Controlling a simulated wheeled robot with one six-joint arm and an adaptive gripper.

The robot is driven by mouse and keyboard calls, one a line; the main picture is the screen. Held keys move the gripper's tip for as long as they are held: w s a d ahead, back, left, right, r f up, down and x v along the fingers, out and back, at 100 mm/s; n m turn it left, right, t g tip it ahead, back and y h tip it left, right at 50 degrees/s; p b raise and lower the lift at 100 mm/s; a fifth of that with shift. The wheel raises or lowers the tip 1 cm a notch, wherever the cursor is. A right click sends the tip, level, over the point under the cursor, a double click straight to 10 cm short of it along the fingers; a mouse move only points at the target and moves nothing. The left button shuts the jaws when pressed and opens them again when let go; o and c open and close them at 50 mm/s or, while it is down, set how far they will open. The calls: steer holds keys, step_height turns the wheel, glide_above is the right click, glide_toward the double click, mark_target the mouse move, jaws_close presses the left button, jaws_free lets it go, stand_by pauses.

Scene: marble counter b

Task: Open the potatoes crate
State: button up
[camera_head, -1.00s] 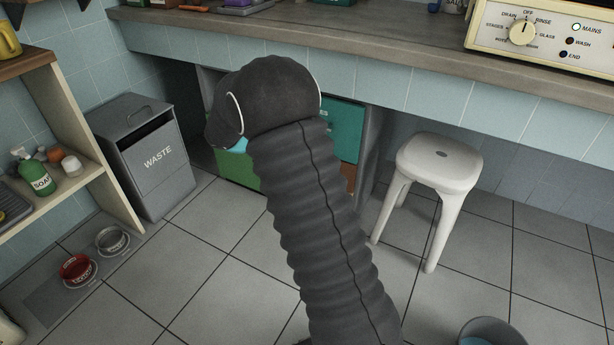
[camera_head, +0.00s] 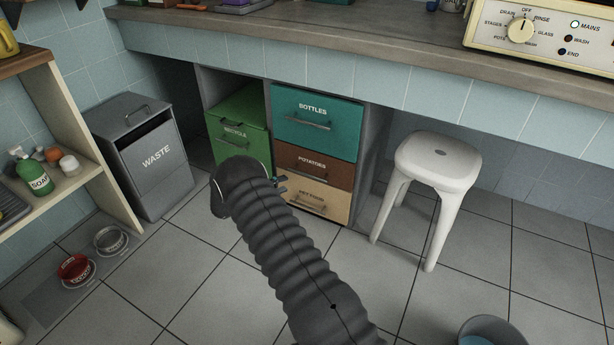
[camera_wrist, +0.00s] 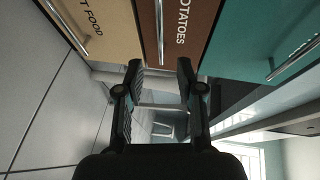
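The brown potatoes crate (camera_head: 316,166) is shut in the under-counter unit, between the teal bottles crate (camera_head: 316,122) above and a tan crate (camera_head: 313,202) below. Its metal bar handle shows in the wrist view (camera_wrist: 159,28). My gripper (camera_head: 280,183) is in front of the crates at the lower left, mostly hidden behind my arm in the head view. In the wrist view my gripper (camera_wrist: 160,78) is open, its two fingers apart with nothing between them. The brown front (camera_wrist: 182,25) lies beyond the fingertips, with the handle roughly in line with the gap.
A green recycle crate (camera_head: 238,138) stands left of the stack, its front set forward. A grey waste bin (camera_head: 155,165) is further left and a white stool (camera_head: 437,165) is right. Two pet bowls (camera_head: 111,240) lie on the floor.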

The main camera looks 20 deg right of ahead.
mark_target(308, 175)
steer(key=x, duration=1.2)
steer(key=shift+d+f, duration=0.1)
steer(key=shift+d, duration=0.2)
steer(key=shift+c, duration=0.2)
jaws_close()
